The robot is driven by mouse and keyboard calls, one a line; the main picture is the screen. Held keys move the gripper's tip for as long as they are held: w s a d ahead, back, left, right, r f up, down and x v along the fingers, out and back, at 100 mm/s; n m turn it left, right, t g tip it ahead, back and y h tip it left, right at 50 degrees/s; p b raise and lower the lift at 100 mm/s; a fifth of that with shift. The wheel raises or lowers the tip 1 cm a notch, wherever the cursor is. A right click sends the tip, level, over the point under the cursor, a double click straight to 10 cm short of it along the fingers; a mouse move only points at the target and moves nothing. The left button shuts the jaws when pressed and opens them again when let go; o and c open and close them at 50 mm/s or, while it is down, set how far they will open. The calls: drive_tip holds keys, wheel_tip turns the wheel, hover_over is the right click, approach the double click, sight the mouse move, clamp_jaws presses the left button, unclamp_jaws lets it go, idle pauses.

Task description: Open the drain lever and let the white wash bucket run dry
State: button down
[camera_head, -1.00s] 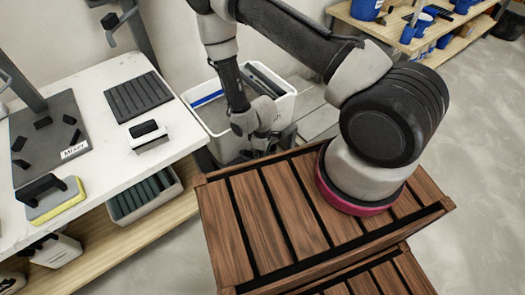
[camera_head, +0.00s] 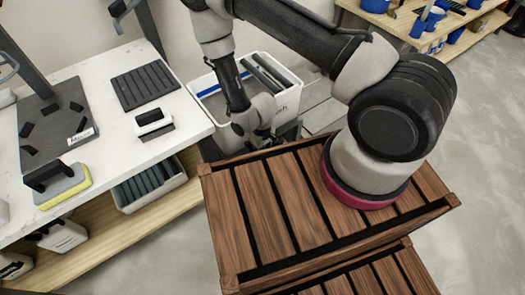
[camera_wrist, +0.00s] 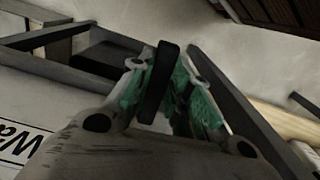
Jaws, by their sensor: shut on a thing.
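The white wash bucket (camera_head: 291,104) stands beyond the wooden deck at the back centre, with grey liquid and dark bars at its top. Its lettered wall (camera_wrist: 35,135) fills the lower left of the wrist view. My gripper (camera_head: 262,137) is low against the bucket's near side, its fingertips hard to see in the head view. In the wrist view my gripper (camera_wrist: 160,72) is shut on a black lever (camera_wrist: 158,84), with a green-padded finger on each side. The lever slants nearly upright between them. The outlet and any flow are not visible.
A white worktop (camera_head: 98,135) with a sponge float (camera_head: 58,185), a black-topped block (camera_head: 153,120) and a ribbed dark pad (camera_head: 145,88) stands left. My slatted wooden deck (camera_head: 320,215) is in front. Blue containers stand on shelves at upper right. Grey bars frame the lever in the wrist view.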

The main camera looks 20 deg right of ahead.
idle(0.3)
drive_tip(key=c, duration=1.6)
unclamp_jaws()
wheel_tip(320, 180, up, 12)
